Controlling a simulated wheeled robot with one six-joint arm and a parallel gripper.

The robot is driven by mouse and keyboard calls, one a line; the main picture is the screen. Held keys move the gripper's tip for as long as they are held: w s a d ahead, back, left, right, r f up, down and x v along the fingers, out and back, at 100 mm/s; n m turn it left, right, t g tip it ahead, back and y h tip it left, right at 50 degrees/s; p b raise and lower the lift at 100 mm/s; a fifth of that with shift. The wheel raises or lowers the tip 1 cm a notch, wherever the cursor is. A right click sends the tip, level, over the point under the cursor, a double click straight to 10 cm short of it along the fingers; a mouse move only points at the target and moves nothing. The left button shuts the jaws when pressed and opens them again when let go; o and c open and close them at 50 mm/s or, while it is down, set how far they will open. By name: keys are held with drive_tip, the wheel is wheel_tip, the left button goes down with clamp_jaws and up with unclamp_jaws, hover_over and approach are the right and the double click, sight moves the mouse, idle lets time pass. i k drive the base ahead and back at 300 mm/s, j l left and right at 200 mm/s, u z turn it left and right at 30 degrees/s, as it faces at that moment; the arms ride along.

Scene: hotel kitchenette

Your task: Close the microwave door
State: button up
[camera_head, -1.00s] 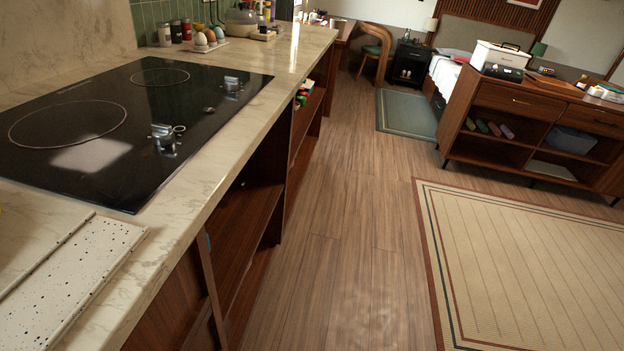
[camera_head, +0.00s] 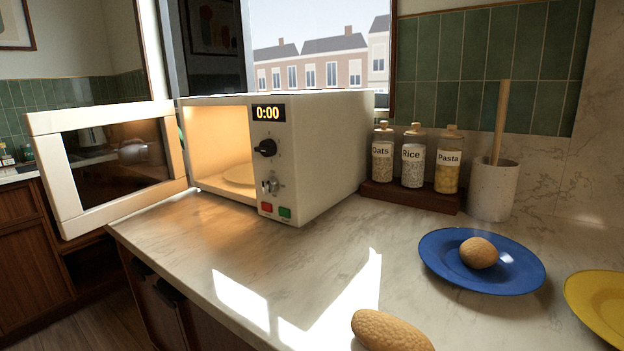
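A cream microwave (camera_head: 322,150) stands on the marble counter, left of the middle. Its door (camera_head: 50,190) is wide open, swung out to the left past the counter's end, with a dark window in a cream frame. The lit cavity shows a turntable (camera_head: 240,176) and nothing else that I can make out. The display reads 0:00, above a black knob, a metal knob and red and green buttons. My gripper is not in view.
A blue plate (camera_head: 440,259) with a bread roll (camera_head: 478,252) is on the right, beside a yellow plate (camera_head: 600,305). A brown loaf (camera_head: 390,331) lies at the front. Several jars (camera_head: 412,160) and a utensil crock (camera_head: 492,190) stand at the back. The counter before the microwave is clear.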

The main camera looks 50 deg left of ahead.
sight(45, 129)
drive_tip(key=k+j+u, duration=0.15)
drive_tip(key=j, duration=0.75)
drive_tip(key=k+j+u, duration=0.1)
drive_tip(key=j, duration=0.8)
drive_tip(key=k+j+u, duration=0.15)
drive_tip(key=j, duration=0.75)
drive_tip(key=k+j+u, duration=0.15)
drive_tip(key=j, duration=0.8)
drive_tip(key=k, duration=0.65)
